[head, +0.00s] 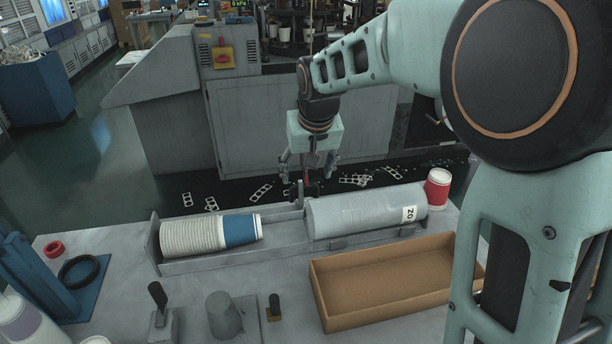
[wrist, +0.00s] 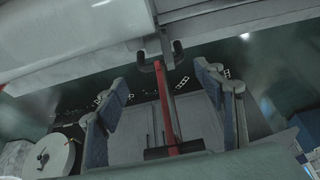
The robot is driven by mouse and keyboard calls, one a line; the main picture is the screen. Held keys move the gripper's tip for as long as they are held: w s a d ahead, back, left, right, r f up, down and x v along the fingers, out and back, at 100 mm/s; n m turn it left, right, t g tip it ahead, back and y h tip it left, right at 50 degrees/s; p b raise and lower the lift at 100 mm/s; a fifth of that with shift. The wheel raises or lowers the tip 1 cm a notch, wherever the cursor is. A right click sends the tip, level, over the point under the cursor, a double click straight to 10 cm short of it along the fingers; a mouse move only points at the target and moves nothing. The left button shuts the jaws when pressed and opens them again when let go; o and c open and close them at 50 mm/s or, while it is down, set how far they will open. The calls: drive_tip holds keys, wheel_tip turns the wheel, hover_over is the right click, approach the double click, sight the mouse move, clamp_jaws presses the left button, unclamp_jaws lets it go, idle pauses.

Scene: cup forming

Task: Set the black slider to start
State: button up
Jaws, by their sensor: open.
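My gripper (head: 308,168) hangs open behind the long trough, fingers pointing down. In the wrist view its two fingers (wrist: 160,92) stand apart on either side of a red bar (wrist: 166,105) with a black crosspiece (wrist: 175,151). The fingers do not visibly grip the bar. On the front bench a small black knob (head: 274,304) stands on a brown base, and a black-handled lever (head: 157,294) stands farther left. I cannot tell which black part is the slider; no start mark is readable.
The trough (head: 290,258) holds a stack of cups (head: 195,236) and a grey cylinder (head: 360,212). A red cup (head: 437,188) stands at its right end.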

drive_tip(key=shift+x, duration=2.25)
drive_tip(key=shift+c, duration=0.4)
